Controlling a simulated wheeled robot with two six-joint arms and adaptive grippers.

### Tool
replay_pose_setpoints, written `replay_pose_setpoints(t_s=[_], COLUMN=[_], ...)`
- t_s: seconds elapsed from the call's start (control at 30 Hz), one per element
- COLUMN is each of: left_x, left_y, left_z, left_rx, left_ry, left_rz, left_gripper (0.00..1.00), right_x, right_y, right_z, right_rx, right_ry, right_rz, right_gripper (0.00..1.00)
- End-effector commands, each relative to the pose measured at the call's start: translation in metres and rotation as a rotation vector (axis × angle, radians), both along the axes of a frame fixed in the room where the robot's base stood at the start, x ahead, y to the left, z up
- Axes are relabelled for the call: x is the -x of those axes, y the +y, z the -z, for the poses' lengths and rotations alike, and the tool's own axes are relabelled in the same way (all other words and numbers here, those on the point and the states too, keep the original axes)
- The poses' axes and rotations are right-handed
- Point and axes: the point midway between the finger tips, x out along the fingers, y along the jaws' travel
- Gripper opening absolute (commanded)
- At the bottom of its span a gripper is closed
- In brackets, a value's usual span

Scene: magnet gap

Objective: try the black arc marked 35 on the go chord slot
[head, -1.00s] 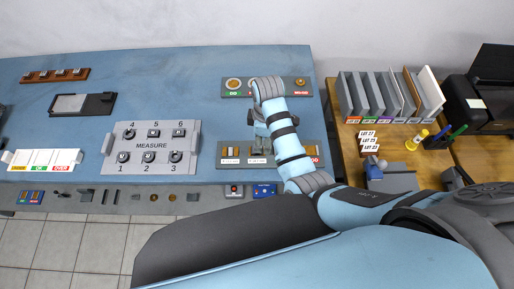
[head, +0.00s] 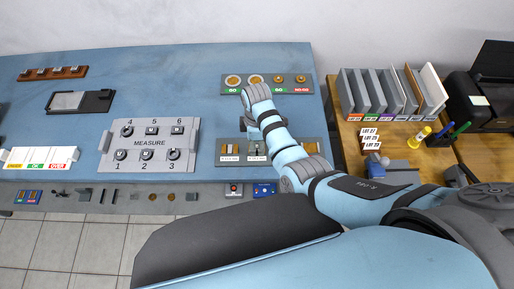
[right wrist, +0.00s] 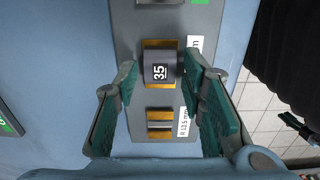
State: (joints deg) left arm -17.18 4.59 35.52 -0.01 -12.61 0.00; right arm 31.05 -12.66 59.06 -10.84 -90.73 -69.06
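The black arc marked 35 (right wrist: 160,68) sits on a brass slot of the grey slot plate (right wrist: 124,40), its white number facing my right wrist camera. In the head view the arc (head: 257,148) is small and dark, near the plate's middle. My right gripper (right wrist: 160,66) is open, one finger on each side of the arc, with a visible gap on both sides. In the head view this gripper (head: 246,124) is partly hidden by my arm. A neighbouring slot (right wrist: 160,124) is labelled R 13.5 mm.
Behind the slot plate is a plate with round holes (head: 268,91), marked GO and NO-GO. To the left stand the numbered MEASURE board (head: 150,160) and a three-part tray (head: 42,157). A wooden side table with a lot rack (head: 388,95) is at right.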

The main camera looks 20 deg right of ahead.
Motion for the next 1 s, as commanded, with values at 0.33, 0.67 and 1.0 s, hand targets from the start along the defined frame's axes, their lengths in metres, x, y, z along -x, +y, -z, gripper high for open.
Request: replay_pose_setpoints(t_s=[0.33,0.67,1.0], left_x=[0.0,0.0,0.0], left_y=[0.0,0.0,0.0], left_z=[-0.001,-0.01,-0.022], left_rx=[0.0,0.0,0.0], left_ry=[0.0,0.0,0.0], left_rz=[0.0,0.0,0.0], left_gripper=[0.5,0.5,0.5], right_x=[0.0,0.0,-0.001], right_y=[0.0,0.0,0.001], right_z=[-0.001,-0.012,-0.047], right_rx=[0.0,-0.001,-0.001], right_ry=[0.0,-0.001,-0.002], right_rz=[0.001,0.001,0.001], right_gripper=[0.21,0.0,0.0])
